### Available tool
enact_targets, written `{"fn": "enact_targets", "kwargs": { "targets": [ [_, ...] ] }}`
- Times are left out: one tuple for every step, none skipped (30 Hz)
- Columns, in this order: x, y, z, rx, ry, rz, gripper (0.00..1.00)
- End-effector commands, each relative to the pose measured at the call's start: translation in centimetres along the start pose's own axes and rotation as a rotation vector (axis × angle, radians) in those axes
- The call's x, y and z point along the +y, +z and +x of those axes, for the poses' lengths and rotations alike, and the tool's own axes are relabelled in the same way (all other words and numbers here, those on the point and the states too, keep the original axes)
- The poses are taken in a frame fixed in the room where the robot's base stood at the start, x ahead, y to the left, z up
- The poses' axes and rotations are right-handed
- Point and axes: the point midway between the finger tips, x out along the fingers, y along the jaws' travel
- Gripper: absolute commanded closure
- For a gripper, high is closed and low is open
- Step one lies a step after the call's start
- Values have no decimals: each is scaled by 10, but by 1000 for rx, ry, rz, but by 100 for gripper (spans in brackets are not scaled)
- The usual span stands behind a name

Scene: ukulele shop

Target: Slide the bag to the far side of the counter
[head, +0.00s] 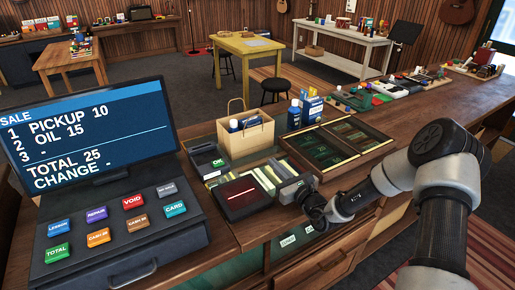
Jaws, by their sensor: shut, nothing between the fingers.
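A tan paper bag (246,137) with handles stands upright on the wooden counter (412,127), toward its far edge. A blue item and a white item show inside its open top. My gripper (283,196) is shut and empty. It is low over the near part of the counter, to the right of a dark red-topped box and nearer to me than the bag. It is apart from the bag. The bag's base is partly hidden by the items in front of it.
A cash register (115,190) fills the left. A card reader (210,162), a dark red box (243,194) and a compartmented wooden case (330,142) lie around the bag. Blue bottles (294,114) and a blue-white box (312,107) stand to its right.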

Motion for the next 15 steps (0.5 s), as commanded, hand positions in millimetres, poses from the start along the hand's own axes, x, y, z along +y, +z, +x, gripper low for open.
{"fn": "enact_targets", "kwargs": {
  "targets": [
    [2, 0, 10, -1, 3, 0, 100],
    [2, 0, 16, -1, 4, 0, 100],
    [2, 1, 25, -2, 4, -1, 100],
    [2, 1, 32, -2, 4, 0, 100],
    [2, 1, 39, -2, 3, 0, 100],
    [2, 0, 48, -1, 4, -1, 100],
    [2, 1, 54, -2, 4, -2, 100],
    [2, 1, 61, -2, 4, -1, 100],
    [2, 0, 69, -1, 4, -1, 100],
    [2, 0, 75, -2, 4, -1, 100],
    [2, 0, 81, -1, 4, 0, 100],
    [2, 1, 88, -1, 4, 0, 100],
    [2, 1, 93, -2, 4, -1, 100],
    [3, 0, 97, -1, 4, 0, 100],
    [2, 0, 102, 0, 4, 0, 100]
  ]
}}
